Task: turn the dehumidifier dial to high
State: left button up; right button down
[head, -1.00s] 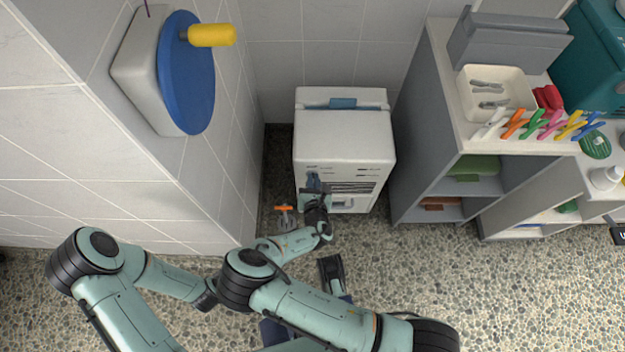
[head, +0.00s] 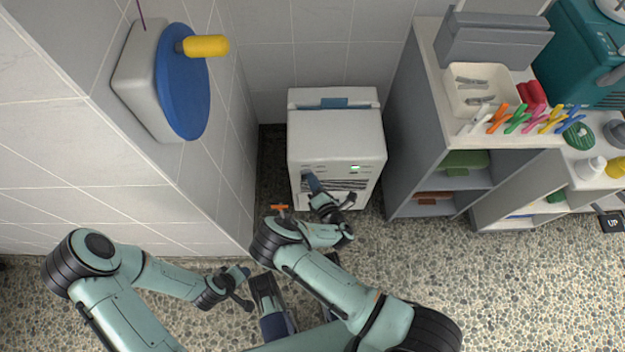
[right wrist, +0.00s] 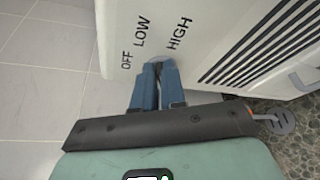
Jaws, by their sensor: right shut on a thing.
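The white dehumidifier (head: 336,135) stands on the floor against the back wall. A small green light shows on its front panel. My right gripper (head: 307,176) reaches the left part of that panel. In the right wrist view its blue fingers (right wrist: 158,78) are shut on the grey dial (right wrist: 157,68), which they mostly hide. The labels OFF, LOW and HIGH (right wrist: 179,34) fan out around the dial. I cannot tell its exact pointer position. My left gripper (head: 244,287) hangs low at the lower left, away from the dehumidifier; its jaw opening is unclear.
A grey shelf unit (head: 405,130) stands close on the dehumidifier's right, with a cream tray (head: 452,105) and coloured clips on top. A tiled wall with a blue disc (head: 182,82) and yellow handle is at left. Pebbled floor (head: 400,270) lies open in front.

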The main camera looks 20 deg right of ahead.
pick_arm(q)
jog(key=shift+w+a+f, duration=0.25)
jog(key=shift+w+f, duration=0.05)
jog(key=shift+w, duration=0.15)
pick_arm(e)
jog(key=shift+d+f+m+t+y, duration=0.1)
jog(key=shift+f+m+t, duration=0.2)
jog(key=shift+m, duration=0.5)
jog(key=shift+d+f+m+t+y, duration=0.1)
jog(key=shift+m+t, duration=0.35)
jog(key=shift+m, duration=0.35)
jog(key=shift+f+m+t+y, duration=0.1)
jog(key=shift+f+m+t, duration=0.2)
jog(key=shift+m, duration=0.5)
pick_arm(q)
jog(key=shift+b, duration=0.3)
pick_arm(e)
jog(key=shift+r, duration=0.1)
jog(key=shift+w, duration=0.1)
jog(key=c, duration=1.2)
grip_release()
pick_arm(q)
jog(key=shift+w, duration=0.1)
